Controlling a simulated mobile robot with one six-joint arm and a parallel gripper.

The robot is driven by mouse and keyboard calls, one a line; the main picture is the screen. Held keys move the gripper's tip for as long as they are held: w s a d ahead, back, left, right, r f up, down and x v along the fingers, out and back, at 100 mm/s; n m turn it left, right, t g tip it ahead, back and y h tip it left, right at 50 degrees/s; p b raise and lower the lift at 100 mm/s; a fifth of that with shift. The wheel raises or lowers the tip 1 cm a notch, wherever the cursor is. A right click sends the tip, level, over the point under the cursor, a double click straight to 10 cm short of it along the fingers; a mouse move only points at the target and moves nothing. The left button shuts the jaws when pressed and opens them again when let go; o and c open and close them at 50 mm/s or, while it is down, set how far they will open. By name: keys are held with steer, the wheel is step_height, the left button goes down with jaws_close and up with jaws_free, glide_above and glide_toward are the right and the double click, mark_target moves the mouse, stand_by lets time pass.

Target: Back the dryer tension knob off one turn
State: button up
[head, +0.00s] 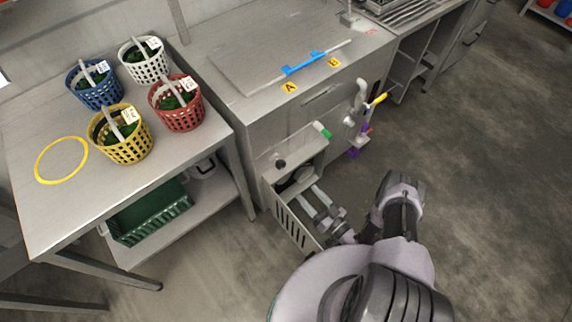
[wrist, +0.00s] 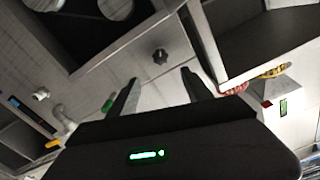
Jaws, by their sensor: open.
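A small dark lobed knob (wrist: 160,56) sits on a pale metal panel in the wrist view, just beyond and between my fingertips. A dark round spot that looks like the same knob (head: 280,163) shows on the low cabinet front in the head view. My gripper (wrist: 161,77) is open and empty, with one finger on each side of the knob's line and apart from it. In the head view my gripper (head: 318,203) reaches into the low cabinet area above a slotted panel (head: 293,225).
A steel table (head: 60,215) at left holds several baskets and a yellow ring (head: 61,160). A green crate (head: 150,212) is on its lower shelf. A pipe with a yellow handle (head: 377,100) juts from the cabinet. The floor at right is clear.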

mark_target(283, 167)
steer(key=b+x, duration=0.4)
steer(key=x, duration=1.1)
steer(key=shift+a+f, duration=0.1)
steer(key=shift+a, duration=0.05)
steer(key=shift+w+a+b, duration=0.25)
steer(key=shift+w+b, duration=0.05)
steer(key=shift+w, duration=0.1)
jaws_close()
steer(key=shift+n, duration=0.3)
